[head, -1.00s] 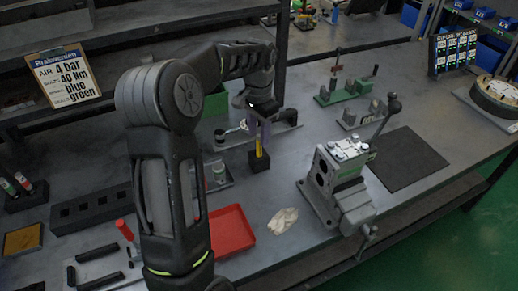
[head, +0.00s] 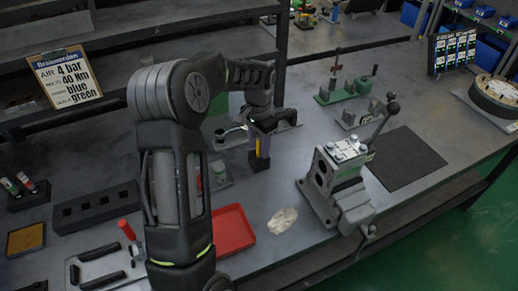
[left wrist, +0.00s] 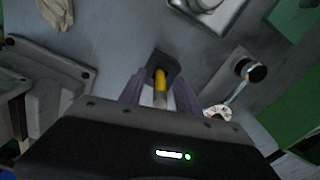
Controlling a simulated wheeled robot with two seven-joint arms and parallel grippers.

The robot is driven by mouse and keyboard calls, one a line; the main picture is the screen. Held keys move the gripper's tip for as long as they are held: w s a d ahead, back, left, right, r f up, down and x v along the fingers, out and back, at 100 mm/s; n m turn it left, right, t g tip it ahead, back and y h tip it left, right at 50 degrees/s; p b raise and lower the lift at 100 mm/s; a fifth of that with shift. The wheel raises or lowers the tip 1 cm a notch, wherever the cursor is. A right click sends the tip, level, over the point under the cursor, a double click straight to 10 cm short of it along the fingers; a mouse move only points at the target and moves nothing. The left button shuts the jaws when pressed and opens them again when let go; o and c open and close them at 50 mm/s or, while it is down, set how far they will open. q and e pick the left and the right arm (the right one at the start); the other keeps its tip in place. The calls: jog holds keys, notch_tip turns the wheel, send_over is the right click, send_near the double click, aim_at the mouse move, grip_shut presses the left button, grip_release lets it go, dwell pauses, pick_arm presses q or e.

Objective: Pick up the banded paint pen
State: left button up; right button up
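A yellow pen (head: 259,147) stands upright in a small black block (head: 259,164) on the bench. In the left wrist view the pen (left wrist: 160,82) shows a yellow part and a paler grey part, with the black block (left wrist: 165,63) around its far end. My left gripper (head: 259,143) points down over the pen. In the left wrist view its purple fingers (left wrist: 160,92) are on either side of the pen, with gaps visible, so it looks open. My body of the gripper hides the pen's near end. My right gripper is not in view.
A metal valve block in a vise (head: 340,180) with a lever stands to the right. A red tray (head: 232,230) and a crumpled cloth (head: 283,221) lie in front. Another black holder with pens (head: 27,195) is far left. A dark mat (head: 405,158) lies clear.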

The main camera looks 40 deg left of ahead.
pick_arm(q)
grip_shut()
dwell(0.4)
jog(key=shift+r, duration=0.1)
notch_tip(320, 180, up, 10)
jog(key=shift+f+b, duration=0.1)
jog(key=shift+b, duration=0.45)
dwell(0.7)
